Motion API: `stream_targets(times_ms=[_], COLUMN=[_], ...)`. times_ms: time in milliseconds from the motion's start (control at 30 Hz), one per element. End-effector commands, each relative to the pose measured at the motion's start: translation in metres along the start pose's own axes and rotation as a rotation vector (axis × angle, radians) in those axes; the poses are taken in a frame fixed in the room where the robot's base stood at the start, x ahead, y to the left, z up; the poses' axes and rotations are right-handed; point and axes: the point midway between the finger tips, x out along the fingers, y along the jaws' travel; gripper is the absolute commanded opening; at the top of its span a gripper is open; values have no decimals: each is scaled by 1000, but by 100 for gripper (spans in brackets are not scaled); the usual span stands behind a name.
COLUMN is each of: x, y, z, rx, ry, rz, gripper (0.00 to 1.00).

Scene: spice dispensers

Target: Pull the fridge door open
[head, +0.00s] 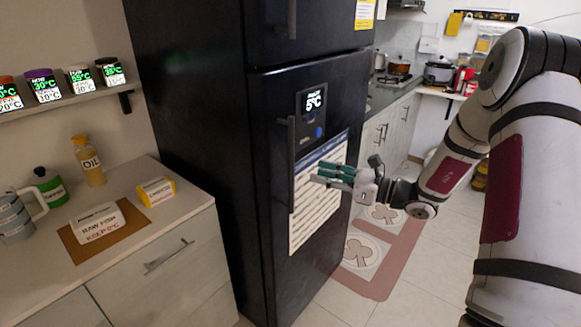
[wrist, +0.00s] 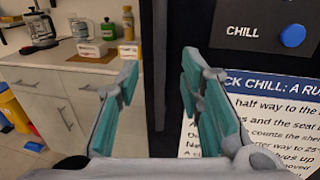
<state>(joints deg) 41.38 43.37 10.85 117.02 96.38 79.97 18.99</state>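The black fridge (head: 190,150) stands in the middle of the head view, with its lower door (head: 340,95) closed. A dark vertical handle (head: 291,165) runs along the left part of that door. My gripper (head: 317,172) is in front of the door, just right of the handle in the head view, with its teal fingers pointing left. In the wrist view my gripper (wrist: 159,62) is open, and a dark upright bar (wrist: 157,50), apparently the handle, shows in the gap between the fingers. I see no finger closed on it; exact depth is unclear.
A counter (head: 180,215) with an oil bottle (head: 90,163) and a raw fish box (head: 97,222) stands left of the fridge. A notice sheet (head: 318,205) and a display panel (head: 313,101) are on the door. Floor is open in front, with a patterned mat (head: 372,285).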

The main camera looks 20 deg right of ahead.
Motion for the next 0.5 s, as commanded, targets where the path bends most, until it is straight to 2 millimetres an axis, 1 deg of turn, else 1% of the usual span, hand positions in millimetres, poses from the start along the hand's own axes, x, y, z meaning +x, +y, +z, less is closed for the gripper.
stream_targets(times_ms=[33, 200, 333, 500], x=[12, 45, 67, 87], y=[2, 2, 2, 1], z=[0, 0, 0, 0], rx=[0, -1, -1, -2], ry=[0, 0, 1, 1], rz=[5, 5, 4, 3], gripper=[35, 35, 35, 35])
